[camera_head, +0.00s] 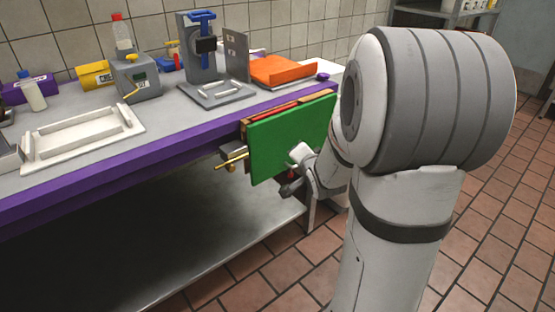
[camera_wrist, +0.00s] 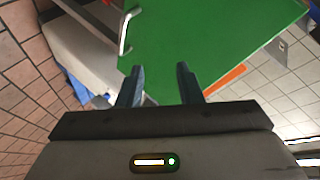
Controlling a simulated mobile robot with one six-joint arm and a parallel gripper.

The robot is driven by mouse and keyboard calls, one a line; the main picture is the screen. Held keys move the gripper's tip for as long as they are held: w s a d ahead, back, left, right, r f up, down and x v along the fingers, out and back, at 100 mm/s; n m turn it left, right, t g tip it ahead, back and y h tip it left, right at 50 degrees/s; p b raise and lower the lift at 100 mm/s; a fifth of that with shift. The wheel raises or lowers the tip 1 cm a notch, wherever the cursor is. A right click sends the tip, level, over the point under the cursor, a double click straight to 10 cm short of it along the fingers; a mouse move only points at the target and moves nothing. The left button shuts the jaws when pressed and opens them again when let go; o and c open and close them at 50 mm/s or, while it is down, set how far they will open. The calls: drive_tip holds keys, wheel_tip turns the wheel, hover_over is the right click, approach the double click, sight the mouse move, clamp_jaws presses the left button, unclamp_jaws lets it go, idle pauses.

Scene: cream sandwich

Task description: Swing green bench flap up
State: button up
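The green bench flap (camera_head: 285,140) hangs down steeply at the front edge of the bench, near its right end. In the wrist view the flap (camera_wrist: 205,35) fills the upper middle, with a pale metal handle (camera_wrist: 124,32) along its left side. My gripper (camera_wrist: 159,86) has its two dark fingers apart with nothing between them. The fingertips appear close to the flap's edge; contact cannot be told. In the head view my gripper (camera_head: 291,187) is low at the flap's right part, partly hidden by my arm.
A brass-coloured rod (camera_head: 231,162) sticks out left of the flap. The purple-edged bench (camera_head: 160,143) carries a white tray (camera_head: 85,134), a grey press (camera_head: 205,60) and an orange tray (camera_head: 282,69). A lower shelf (camera_head: 210,240) runs underneath. Tiled floor (camera_head: 270,285) is open in front.

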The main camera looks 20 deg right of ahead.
drive_tip(key=w+d+f+m+t+y+b, duration=0.1)
drive_tip(key=d+f+m+t+b, duration=0.3)
drive_tip(key=f, duration=0.3)
drive_tip(key=w+d+f+m+t+b, duration=0.1)
drive_tip(key=f+m+t+b, duration=0.2)
drive_tip(key=f+b, duration=0.35)
drive_tip(key=w+r+b, duration=0.1)
drive_tip(key=w+b, duration=0.1)
drive_tip(key=w, duration=0.5)
drive_tip(key=shift+w+d+r, duration=0.15)
drive_tip(key=shift+d+r, duration=0.2)
drive_tip(key=shift+d, duration=0.05)
drive_tip(key=shift+c, duration=0.3)
clamp_jaws()
